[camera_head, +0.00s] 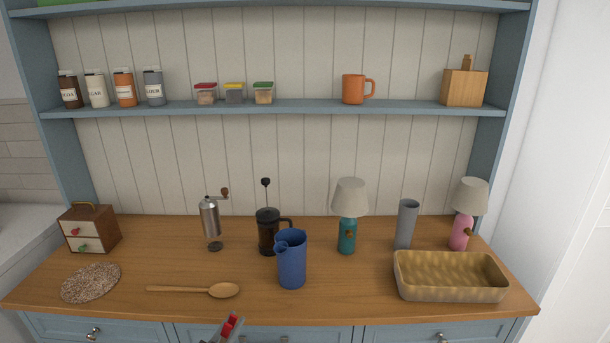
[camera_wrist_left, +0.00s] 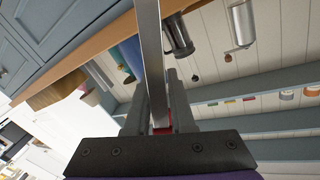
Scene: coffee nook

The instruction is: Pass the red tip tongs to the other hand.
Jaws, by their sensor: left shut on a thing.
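The red tip tongs (camera_head: 230,325) show at the bottom edge of the head view, with only a small red part visible in front of the counter. In the left wrist view their long silver strip (camera_wrist_left: 150,50) runs up and away from between the fingers, with a red part near the palm. My left gripper (camera_wrist_left: 158,100) is shut on the tongs; in the head view only a little of my left gripper (camera_head: 226,332) shows. My right gripper is in neither view.
On the wooden counter (camera_head: 340,305) are a wooden spoon (camera_head: 222,290), blue pitcher (camera_head: 292,262), French press (camera_head: 267,235), grinder (camera_head: 210,220), teal lamp (camera_head: 347,232), grey vase (camera_head: 405,225), pink lamp (camera_head: 462,230), basket (camera_head: 450,290), drawer box (camera_head: 88,230) and speckled mat (camera_head: 90,283).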

